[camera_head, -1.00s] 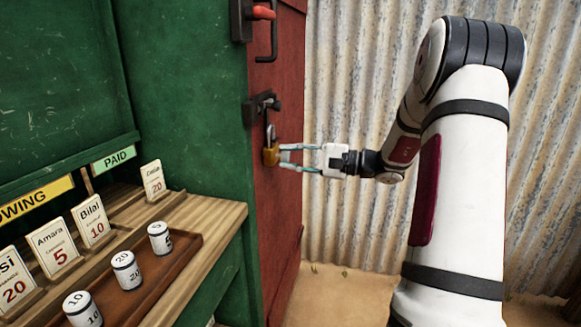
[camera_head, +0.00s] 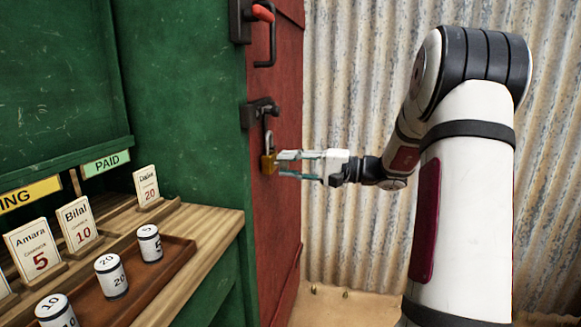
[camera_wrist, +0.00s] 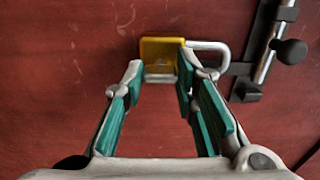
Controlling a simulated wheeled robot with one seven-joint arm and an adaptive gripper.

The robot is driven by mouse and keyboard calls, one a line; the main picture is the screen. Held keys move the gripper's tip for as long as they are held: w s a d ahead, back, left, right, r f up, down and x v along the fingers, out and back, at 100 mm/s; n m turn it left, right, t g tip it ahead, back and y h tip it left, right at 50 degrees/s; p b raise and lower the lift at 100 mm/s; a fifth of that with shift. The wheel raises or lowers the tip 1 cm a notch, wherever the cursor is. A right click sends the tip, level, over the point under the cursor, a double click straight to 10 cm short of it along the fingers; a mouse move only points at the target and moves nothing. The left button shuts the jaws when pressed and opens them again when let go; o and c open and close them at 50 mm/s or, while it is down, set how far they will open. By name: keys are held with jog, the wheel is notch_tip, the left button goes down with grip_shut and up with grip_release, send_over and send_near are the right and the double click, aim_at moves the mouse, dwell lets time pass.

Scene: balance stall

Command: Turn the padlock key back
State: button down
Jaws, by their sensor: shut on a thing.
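The brass padlock (camera_head: 268,164) hangs by its steel shackle from the black bolt on the red door. In the wrist view the padlock (camera_wrist: 160,49) shows its yellow body, with the shackle (camera_wrist: 213,46) to its right. My gripper (camera_head: 282,164) reaches it from the right, fingertips at the lock's body. In the wrist view the fingertips (camera_wrist: 160,72) close from both sides on a small grey piece at the lock's keyed end, which looks like the key (camera_wrist: 160,78). The key is mostly hidden in the head view. I cannot make out how far it is turned.
The black bolt (camera_head: 262,110) sits above the padlock, and a red-tipped handle (camera_head: 263,14) is higher on the door. Left is a wooden counter with a tray (camera_head: 177,262) of white cylinders and name cards (camera_head: 77,224). Corrugated metal (camera_head: 345,80) stands behind my arm.

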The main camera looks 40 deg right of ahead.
jog(key=c, duration=1.3)
grip_release()
jog(key=v, duration=1.2)
